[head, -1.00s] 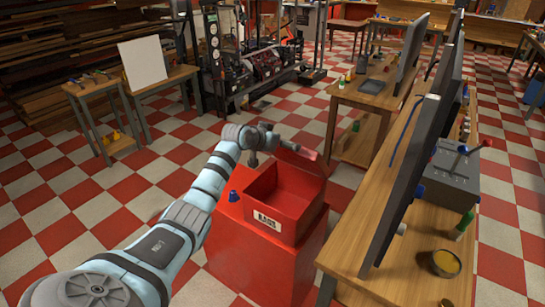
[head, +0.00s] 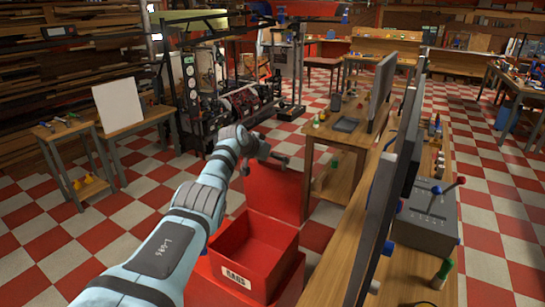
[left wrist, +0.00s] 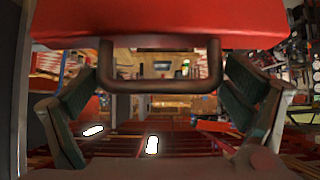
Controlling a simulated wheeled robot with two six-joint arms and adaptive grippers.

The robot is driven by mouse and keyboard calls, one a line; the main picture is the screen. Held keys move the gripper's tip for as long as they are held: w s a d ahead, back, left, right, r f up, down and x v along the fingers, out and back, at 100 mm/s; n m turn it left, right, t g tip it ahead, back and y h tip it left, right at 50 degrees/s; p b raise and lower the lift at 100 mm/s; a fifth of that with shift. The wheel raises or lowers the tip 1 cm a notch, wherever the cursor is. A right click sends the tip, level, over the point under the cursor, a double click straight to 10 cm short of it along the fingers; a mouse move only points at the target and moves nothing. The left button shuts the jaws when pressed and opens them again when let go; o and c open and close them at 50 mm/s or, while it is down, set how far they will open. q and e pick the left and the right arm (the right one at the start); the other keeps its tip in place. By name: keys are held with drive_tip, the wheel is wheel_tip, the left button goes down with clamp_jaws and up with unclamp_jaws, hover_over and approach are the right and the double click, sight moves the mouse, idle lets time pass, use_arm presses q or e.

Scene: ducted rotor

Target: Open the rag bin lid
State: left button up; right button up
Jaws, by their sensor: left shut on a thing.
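The red rag bin (head: 236,276) with a white label stands at the lower middle of the head view. Its box is open at the top and looks empty inside. Its red lid (head: 275,190) stands raised, near upright, at the back of the box. My left gripper (head: 277,158) is at the lid's top edge. In the left wrist view, the lid (left wrist: 165,22) fills the top. Its dark handle (left wrist: 160,86) lies between the fingers of my left gripper (left wrist: 160,98), which is shut on it. My right gripper is not in view.
The bin sits on a red cabinet (head: 208,283). A wooden bench (head: 340,262) with monitors and a grey lever box (head: 428,212) runs along the right. A small table with a white board (head: 118,106) stands at the left. Checkered floor is open between them.

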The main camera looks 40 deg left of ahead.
use_arm(q)
drive_tip(key=shift+w+r, duration=0.1)
drive_tip(key=shift+r, duration=0.15)
drive_tip(key=o, duration=1.3)
drive_tip(key=v, duration=1.2)
drive_tip(key=shift+f, duration=0.1)
drive_tip(key=shift+f, duration=0.1)
